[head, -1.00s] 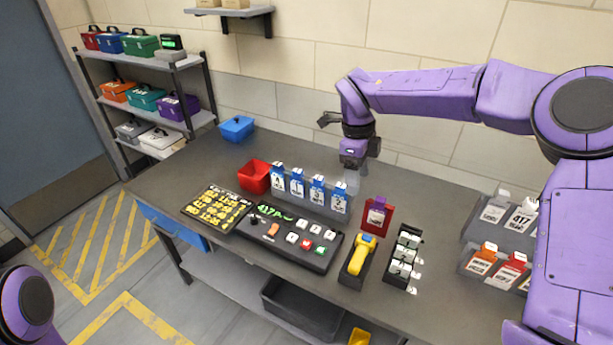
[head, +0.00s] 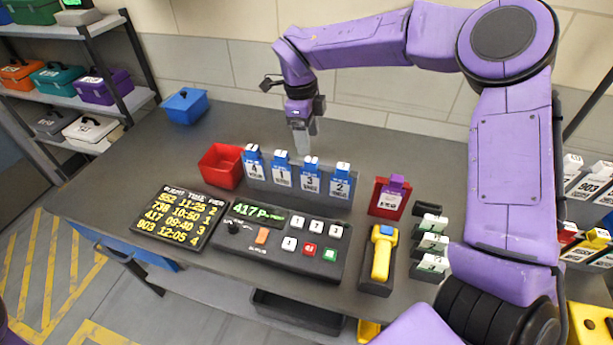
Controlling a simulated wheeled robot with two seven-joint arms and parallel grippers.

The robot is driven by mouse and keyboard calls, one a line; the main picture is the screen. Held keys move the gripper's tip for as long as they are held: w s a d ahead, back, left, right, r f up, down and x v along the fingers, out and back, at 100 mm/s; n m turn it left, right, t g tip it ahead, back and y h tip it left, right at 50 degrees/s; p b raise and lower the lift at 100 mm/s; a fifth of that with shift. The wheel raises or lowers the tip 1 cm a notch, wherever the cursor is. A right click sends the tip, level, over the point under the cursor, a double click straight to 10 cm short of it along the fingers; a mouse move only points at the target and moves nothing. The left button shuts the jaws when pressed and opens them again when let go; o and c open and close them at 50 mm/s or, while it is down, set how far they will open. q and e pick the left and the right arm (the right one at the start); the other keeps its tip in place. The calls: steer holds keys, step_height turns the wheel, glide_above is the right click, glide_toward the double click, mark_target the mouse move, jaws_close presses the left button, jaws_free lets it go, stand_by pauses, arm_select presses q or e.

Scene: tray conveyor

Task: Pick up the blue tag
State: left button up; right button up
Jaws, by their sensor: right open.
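Several blue tags with white numbered labels stand side by side in a grey rack (head: 268,187) at the middle of the table. From left to right they are the tag marked 4 (head: 254,168), the tag marked 1 (head: 282,174), the tag marked 3 (head: 311,180) and the tag marked 2 (head: 341,185). My right gripper (head: 303,140) is open and points down. It appears just behind and above the tags marked 1 and 3, apart from them. Nothing shows between its fingers. My left gripper is out of view.
A red bin (head: 221,166) is left of the rack. In front are a departure board (head: 180,217) and a button console (head: 284,245). Right are a red holder with a purple tag (head: 390,198), a yellow scanner (head: 381,256) and white tags (head: 432,243). A blue box (head: 185,106) stands back left.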

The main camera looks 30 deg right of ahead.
mark_target(312, 158)
steer(key=f+p, duration=0.1)
steer(key=f, duration=0.2)
steer(key=s+f, duration=0.1)
steer(key=f, duration=0.2)
steer(key=f+p, duration=0.1)
steer(key=f, duration=0.2)
steer(key=shift+s+d+p, duration=0.15)
steer(key=shift+d+p, duration=0.1)
steer(key=shift+p, duration=0.1)
steer(key=shift+f, duration=0.15)
jaws_close()
steer(key=shift+r, duration=0.5)
step_height(312, 158, up, 6)
steer(key=shift+s+a+f+b, duration=0.1)
steer(key=shift+a+f+b, duration=0.05)
steer(key=shift+b, duration=0.85)
steer(key=s+a+b, duration=0.4)
steer(key=s+a, duration=0.5)
steer(key=a, duration=0.1)
steer(key=shift+a+r+b, duration=0.2)
steer(key=shift+a+b, duration=0.1)
steer(key=shift+b, duration=0.1)
steer(key=shift+s+r, duration=0.1)
